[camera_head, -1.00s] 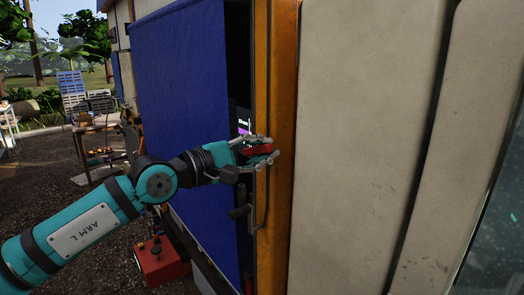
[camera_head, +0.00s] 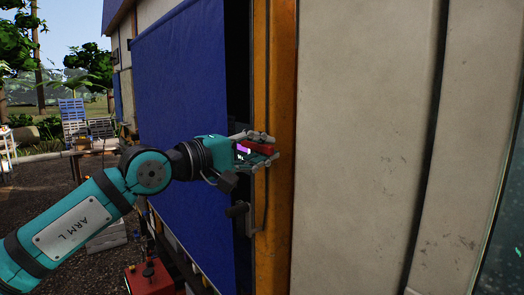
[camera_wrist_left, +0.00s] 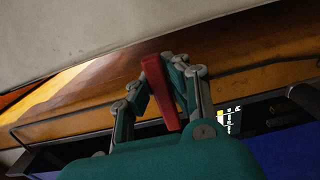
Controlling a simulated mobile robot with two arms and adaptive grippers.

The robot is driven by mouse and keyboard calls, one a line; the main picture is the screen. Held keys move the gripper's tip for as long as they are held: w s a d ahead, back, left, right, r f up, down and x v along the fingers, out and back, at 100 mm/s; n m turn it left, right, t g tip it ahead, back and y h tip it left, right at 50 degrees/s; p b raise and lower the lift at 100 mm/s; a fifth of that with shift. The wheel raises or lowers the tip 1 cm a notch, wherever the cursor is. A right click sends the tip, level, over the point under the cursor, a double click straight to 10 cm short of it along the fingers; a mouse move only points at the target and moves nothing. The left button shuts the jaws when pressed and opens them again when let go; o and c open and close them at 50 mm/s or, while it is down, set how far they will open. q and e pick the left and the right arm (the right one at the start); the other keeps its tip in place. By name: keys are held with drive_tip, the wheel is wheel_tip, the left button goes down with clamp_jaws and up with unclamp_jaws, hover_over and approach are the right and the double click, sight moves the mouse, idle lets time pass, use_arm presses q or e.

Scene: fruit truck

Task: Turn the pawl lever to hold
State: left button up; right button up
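The pawl lever (camera_head: 258,148) appears as a short red handle at the orange post beside the dark gap. My left gripper (camera_head: 262,147) reaches it from the left, with one finger above and one below. In the left wrist view the red lever (camera_wrist_left: 161,92) lies between the two fingers (camera_wrist_left: 172,66), whose pads look closed against it. The lever's pivot and any position marks are hidden by the gripper. My right gripper is in neither view.
A blue panel (camera_head: 185,110) stands left of the gap and a pale panel (camera_head: 360,120) right. A red box (camera_head: 150,280) is low at left.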

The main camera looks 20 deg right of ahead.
use_arm(q)
drive_tip(key=o, duration=0.6)
drive_tip(key=shift+c, duration=0.2)
drive_tip(key=v, duration=1.2)
